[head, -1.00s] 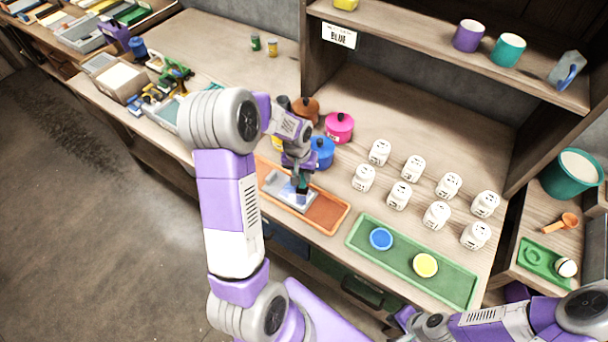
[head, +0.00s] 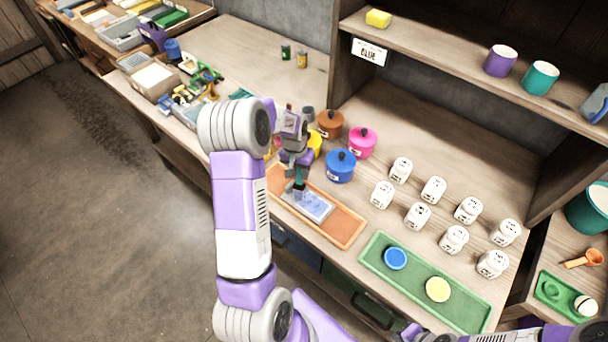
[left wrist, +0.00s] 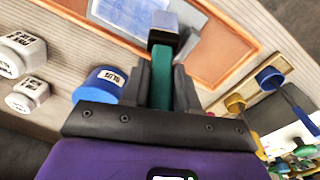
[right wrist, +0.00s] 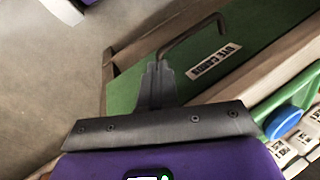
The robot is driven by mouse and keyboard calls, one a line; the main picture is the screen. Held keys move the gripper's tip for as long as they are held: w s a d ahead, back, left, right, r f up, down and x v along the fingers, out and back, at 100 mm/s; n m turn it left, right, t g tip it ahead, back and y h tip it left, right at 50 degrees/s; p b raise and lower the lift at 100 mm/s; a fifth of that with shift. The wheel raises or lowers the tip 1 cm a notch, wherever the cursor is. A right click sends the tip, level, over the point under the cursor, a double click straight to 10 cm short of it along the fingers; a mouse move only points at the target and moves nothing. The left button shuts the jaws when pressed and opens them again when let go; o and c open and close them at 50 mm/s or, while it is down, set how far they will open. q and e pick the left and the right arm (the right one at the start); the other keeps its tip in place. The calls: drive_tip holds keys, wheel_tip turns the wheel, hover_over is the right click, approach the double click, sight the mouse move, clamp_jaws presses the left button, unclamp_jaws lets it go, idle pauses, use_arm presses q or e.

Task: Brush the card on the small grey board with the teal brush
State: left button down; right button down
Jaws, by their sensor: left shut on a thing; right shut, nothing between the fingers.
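The small grey board (head: 322,211) lies in the orange tray (head: 346,229). A bluish card (head: 307,203) covers much of it. My left gripper (head: 298,175) is shut on the teal brush (head: 299,184), which points down over the card's left end. In the left wrist view the teal brush (left wrist: 180,88) stands between the fingers, its dark head hiding part of the card (left wrist: 133,12). I cannot tell if the bristles touch the card. My right gripper (right wrist: 158,75) is shut and empty, near a green drawer front (right wrist: 230,35) with a bent metal handle.
Blue (head: 340,168), pink (head: 361,143) and brown (head: 330,124) lidded pots stand behind the tray. Several white labelled jars (head: 417,215) stand to the right. A green tray (head: 421,285) with blue and yellow discs lies at the front right.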

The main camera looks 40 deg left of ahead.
use_arm(q)
wheel_tip(320, 180, up, 2)
drive_tip(key=shift+r+p, duration=0.2)
drive_tip(key=shift+p, duration=0.1)
drive_tip(key=shift+d+r+p, duration=0.15)
drive_tip(key=shift+r+p, duration=0.4)
drive_tip(key=shift+r, duration=0.2)
drive_tip(key=shift+r+p, duration=1.55)
drive_tip(key=shift+r, duration=0.6)
